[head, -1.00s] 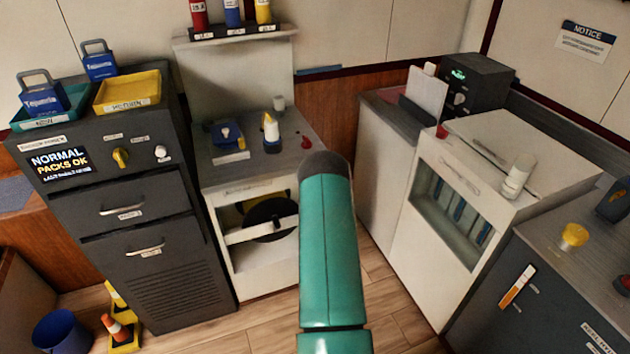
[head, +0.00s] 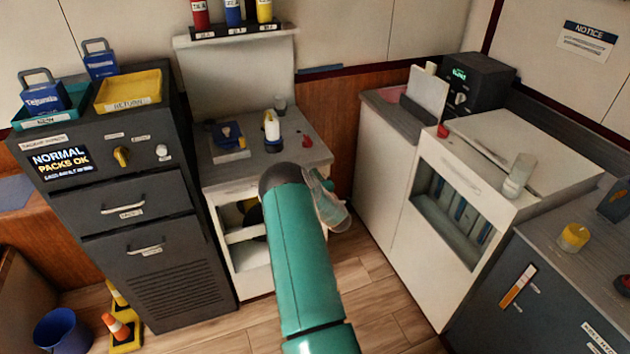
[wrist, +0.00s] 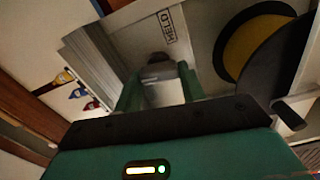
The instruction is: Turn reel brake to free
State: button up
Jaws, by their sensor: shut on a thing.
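In the wrist view my gripper (wrist: 160,92) has its two green fingers closed around a pale grey piece with a dark rounded top, which appears to be the reel brake handle (wrist: 160,65). A label (wrist: 166,27) on the pale panel beyond seems to read HELD. The reel (wrist: 283,60), a dark disc with a yellow hub, is at the right of that view. In the head view only a dark bit of the reel (head: 256,215) shows in the open front of the white cabinet (head: 255,286); my teal arm covers the rest, and my gripper is hidden.
The grey cabinet (head: 175,285) stands left of the reel cabinet, with a screen (head: 60,160) reading NORMAL PACKS OK. A white cabinet (head: 400,235) stands to the right. Small items sit on the reel cabinet's top (head: 250,170). Open wooden floor (head: 375,315) lies in front.

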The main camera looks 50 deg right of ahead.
jog(key=shift+s+f+n, duration=0.1)
jog(key=shift+n, duration=0.7)
jog(key=shift+d, duration=0.1)
jog(key=o, duration=1)
jog(key=v, duration=1.3)
jog(key=shift+s+a, duration=0.25)
jog(key=shift+s, duration=0.05)
